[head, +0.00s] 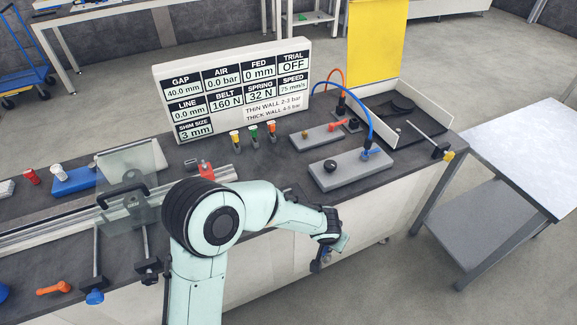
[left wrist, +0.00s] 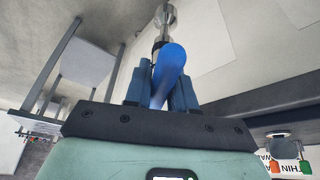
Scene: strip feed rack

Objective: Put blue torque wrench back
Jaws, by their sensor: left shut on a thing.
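My left gripper (head: 322,258) hangs in front of the bench's front face, below the worktop edge, partly hidden by my wrist. The left wrist view shows its two dark blue fingers (left wrist: 160,85) shut on the blue torque wrench (left wrist: 170,62). The wrench has a rounded blue handle and a metal shaft and head pointing away from the gripper. In the head view only a small blue bit of it shows below my wrist. The wrench is clear of the bench top. My right gripper is in neither view. I cannot tell where the wrench's resting place is.
The dark bench top (head: 285,185) carries a grey plate with a black knob (head: 345,172), a second grey plate (head: 322,137), a black tray (head: 405,115) and a clear guard (head: 130,185). A white display board (head: 235,90) stands behind. A side table (head: 525,150) stands right; floor between is free.

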